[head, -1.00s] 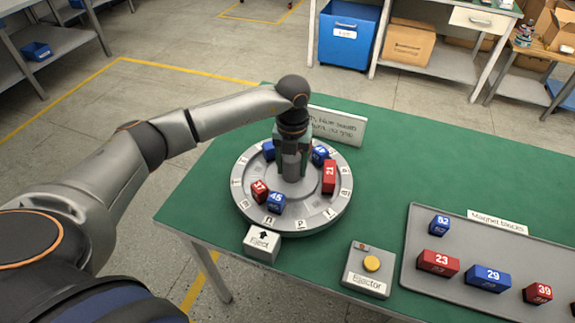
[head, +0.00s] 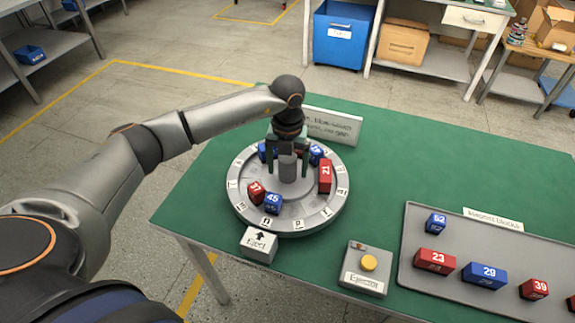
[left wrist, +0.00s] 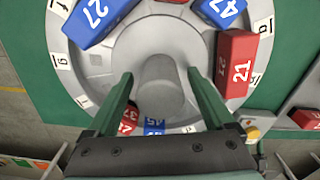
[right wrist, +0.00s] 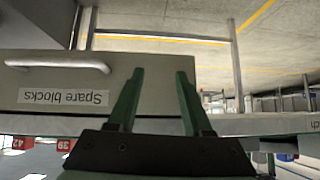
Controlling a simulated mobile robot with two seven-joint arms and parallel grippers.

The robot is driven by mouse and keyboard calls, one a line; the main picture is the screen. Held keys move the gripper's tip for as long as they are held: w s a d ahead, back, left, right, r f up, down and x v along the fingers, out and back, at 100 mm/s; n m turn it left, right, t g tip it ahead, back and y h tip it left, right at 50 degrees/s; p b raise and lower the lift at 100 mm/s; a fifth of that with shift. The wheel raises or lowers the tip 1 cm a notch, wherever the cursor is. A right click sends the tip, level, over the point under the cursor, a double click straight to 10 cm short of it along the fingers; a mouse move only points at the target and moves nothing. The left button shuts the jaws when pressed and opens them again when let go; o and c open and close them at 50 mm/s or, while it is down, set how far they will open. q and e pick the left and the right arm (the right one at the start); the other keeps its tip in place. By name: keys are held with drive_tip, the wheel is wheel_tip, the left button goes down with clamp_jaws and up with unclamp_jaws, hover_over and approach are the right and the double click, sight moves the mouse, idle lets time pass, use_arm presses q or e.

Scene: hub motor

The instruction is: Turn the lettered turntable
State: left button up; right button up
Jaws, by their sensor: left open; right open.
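The round grey turntable (head: 300,217) stands on the green table, with letter labels around its rim. Red and blue numbered blocks sit on it, among them red 21 (head: 325,176), blue 45 (head: 272,203) and a small red block (head: 256,193). A grey central knob (head: 287,168) rises from its middle. My left gripper (head: 288,172) is over the turntable with its fingers on either side of the knob. In the left wrist view the open fingers (left wrist: 160,85) flank the knob (left wrist: 160,88) with gaps. My right gripper (right wrist: 155,85) is open and empty, facing a drawer marked Spare blocks (right wrist: 100,85).
An Eject marker block (head: 259,244) touches or nearly touches the turntable's front. The Ejector box (head: 367,268) with a yellow button stands to its right. A grey tray (head: 415,250) of magnet blocks is at right. A sign (head: 333,126) stands behind the turntable.

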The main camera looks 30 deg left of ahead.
use_arm(q)
wheel_tip(320, 180, up, 13)
drive_tip(key=shift+f+b, duration=0.2)
drive_tip(key=shift+b, duration=0.3)
drive_tip(key=shift+s+f, duration=0.1)
idle(0.8)
